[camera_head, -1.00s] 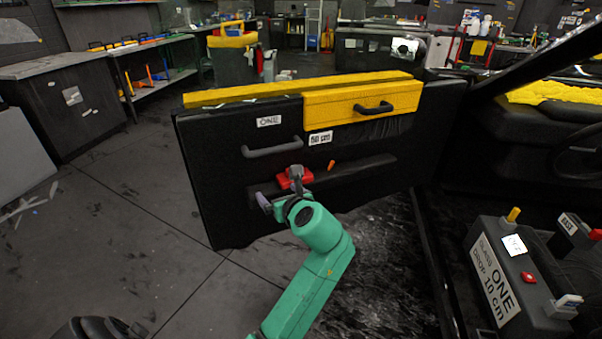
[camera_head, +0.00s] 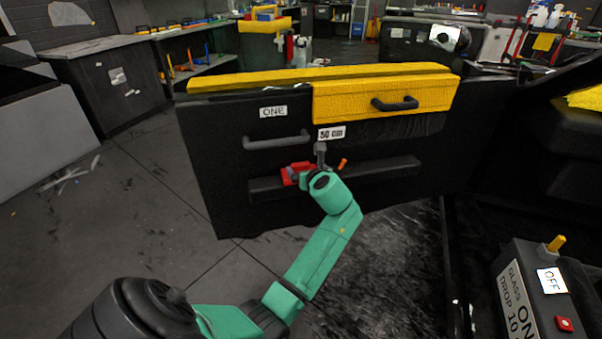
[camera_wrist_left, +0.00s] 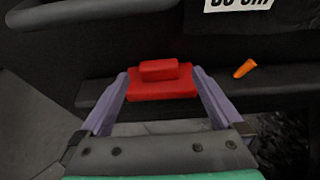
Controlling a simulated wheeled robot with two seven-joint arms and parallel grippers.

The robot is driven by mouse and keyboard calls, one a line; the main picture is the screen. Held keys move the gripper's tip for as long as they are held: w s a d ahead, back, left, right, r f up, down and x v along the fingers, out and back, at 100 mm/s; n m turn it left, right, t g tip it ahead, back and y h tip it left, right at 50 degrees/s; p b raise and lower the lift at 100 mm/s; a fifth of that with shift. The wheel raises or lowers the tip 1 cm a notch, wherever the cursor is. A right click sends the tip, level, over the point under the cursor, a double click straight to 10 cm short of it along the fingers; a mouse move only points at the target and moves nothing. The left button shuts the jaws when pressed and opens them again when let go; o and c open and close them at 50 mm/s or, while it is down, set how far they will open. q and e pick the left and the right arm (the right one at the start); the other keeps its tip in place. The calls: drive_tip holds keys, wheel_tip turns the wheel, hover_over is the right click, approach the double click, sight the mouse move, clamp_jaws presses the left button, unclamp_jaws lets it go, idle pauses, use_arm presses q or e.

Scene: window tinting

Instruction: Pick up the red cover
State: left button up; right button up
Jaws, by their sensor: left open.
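The red cover (camera_head: 294,174) rests on the black ledge of the dark door panel, a block with a smaller raised block on top. It also shows in the left wrist view (camera_wrist_left: 160,88). My left gripper (camera_head: 307,168) is at the ledge, right by the cover. In the left wrist view its two purple-grey fingers (camera_wrist_left: 160,76) are spread, one on each side of the cover. I cannot tell whether either finger touches it. In the head view my wrist hides part of the gripper. My right gripper is out of view.
A small orange piece (camera_head: 343,164) is just right of the cover on the panel. A grey handle (camera_head: 275,142) and a "30 cm" label (camera_head: 331,133) are above it. A yellow-topped trim (camera_head: 385,97) runs along the panel's top. A black box (camera_head: 530,290) stands at lower right.

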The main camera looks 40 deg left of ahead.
sight(301, 164)
use_arm(q)
drive_tip(key=x, duration=0.3)
drive_tip(key=shift+w+a+f, duration=0.1)
drive_tip(key=shift+a+f, duration=0.05)
drive_tip(key=shift+a, duration=0.2)
drive_tip(key=shift+d, duration=0.1)
drive_tip(key=shift+c, duration=0.6)
drive_tip(key=c, duration=1.2)
